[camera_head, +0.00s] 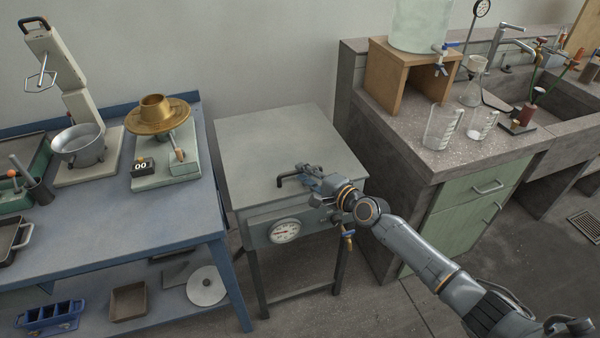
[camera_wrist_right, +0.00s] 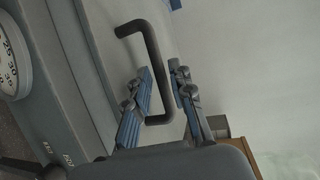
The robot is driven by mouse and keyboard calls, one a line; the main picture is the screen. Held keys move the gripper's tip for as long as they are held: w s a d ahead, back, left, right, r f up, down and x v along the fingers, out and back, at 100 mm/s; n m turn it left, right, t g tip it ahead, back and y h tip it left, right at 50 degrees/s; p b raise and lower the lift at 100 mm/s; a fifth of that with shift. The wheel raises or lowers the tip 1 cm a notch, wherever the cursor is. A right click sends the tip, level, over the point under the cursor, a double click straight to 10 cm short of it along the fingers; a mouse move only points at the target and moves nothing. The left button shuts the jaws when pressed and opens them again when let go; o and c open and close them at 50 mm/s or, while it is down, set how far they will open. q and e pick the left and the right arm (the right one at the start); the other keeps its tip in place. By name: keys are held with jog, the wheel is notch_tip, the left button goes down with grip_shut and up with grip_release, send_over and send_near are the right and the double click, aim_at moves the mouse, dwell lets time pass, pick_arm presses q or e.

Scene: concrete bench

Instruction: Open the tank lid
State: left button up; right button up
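The tank (camera_head: 265,228) is a grey metal box on legs in the middle of the head view. Its flat grey lid (camera_head: 280,140) lies level on top, closed. A dark U-shaped handle (camera_head: 284,181) stands at the lid's front edge; it is large in the right wrist view (camera_wrist_right: 154,50). My right gripper (camera_head: 306,178) is at the handle. In the right wrist view its two blue-padded fingers (camera_wrist_right: 162,85) are apart, with the handle's bar between them and gaps visible. Whether either finger touches the bar is unclear. My left gripper is in neither view.
A round dial gauge (camera_head: 285,231) is on the tank's front. A blue bench (camera_head: 180,215) with a brass-coloured pan device (camera_head: 158,117) stands left. A stone counter (camera_head: 420,160) with glass beakers (camera_head: 442,128) stands close on the right. The wall is behind the tank.

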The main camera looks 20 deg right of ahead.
jog(key=shift+x, duration=1.25)
grip_shut()
